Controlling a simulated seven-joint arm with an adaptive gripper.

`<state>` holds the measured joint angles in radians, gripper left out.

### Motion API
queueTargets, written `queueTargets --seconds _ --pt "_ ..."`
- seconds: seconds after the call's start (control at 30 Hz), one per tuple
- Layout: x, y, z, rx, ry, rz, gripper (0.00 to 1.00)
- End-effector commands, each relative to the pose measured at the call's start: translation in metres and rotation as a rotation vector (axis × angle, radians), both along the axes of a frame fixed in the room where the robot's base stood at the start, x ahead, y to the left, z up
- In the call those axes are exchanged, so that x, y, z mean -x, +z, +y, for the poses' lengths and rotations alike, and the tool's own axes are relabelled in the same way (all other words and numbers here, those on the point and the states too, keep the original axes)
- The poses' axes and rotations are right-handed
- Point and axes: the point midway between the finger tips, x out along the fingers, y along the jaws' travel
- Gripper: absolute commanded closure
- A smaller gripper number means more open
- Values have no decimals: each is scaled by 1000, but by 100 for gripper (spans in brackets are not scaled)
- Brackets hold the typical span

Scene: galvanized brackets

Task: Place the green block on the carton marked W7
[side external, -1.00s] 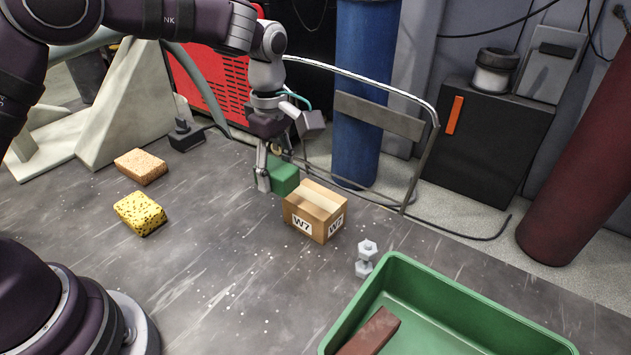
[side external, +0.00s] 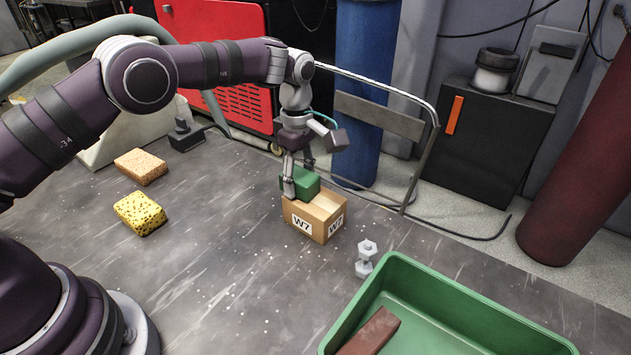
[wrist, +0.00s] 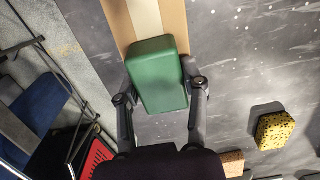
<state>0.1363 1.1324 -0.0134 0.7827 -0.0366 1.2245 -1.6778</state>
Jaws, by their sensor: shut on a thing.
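The green block (side external: 305,184) is between the fingers of my gripper (side external: 299,188), which is shut on it. In the side view the block is at the top of the carton marked W7 (side external: 322,216), over its back left part. I cannot tell whether the block touches the carton's top. The wrist view shows the green block (wrist: 157,75) between both fingers of my gripper (wrist: 160,85), with the carton (wrist: 177,20) beyond and below it.
A green bin (side external: 392,262) holding a brown-red bar (side external: 370,333) is at the front right. A grey bolt-like piece (side external: 366,258) stands between carton and bin. An orange sponge (side external: 141,166) and a yellow sponge (side external: 140,213) lie left. A metal rail (side external: 425,150) stands behind the carton.

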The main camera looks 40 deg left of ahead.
Motion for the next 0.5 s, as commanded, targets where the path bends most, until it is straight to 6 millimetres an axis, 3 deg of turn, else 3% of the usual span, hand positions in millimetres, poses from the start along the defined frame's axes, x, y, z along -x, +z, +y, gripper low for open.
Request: queueTargets --seconds 0.03,0.2,0.5 --pt "0 -1 0 0 0 0 55" --pt "0 0 0 0 0 0 32" --pt "0 1 0 0 0 0 31"
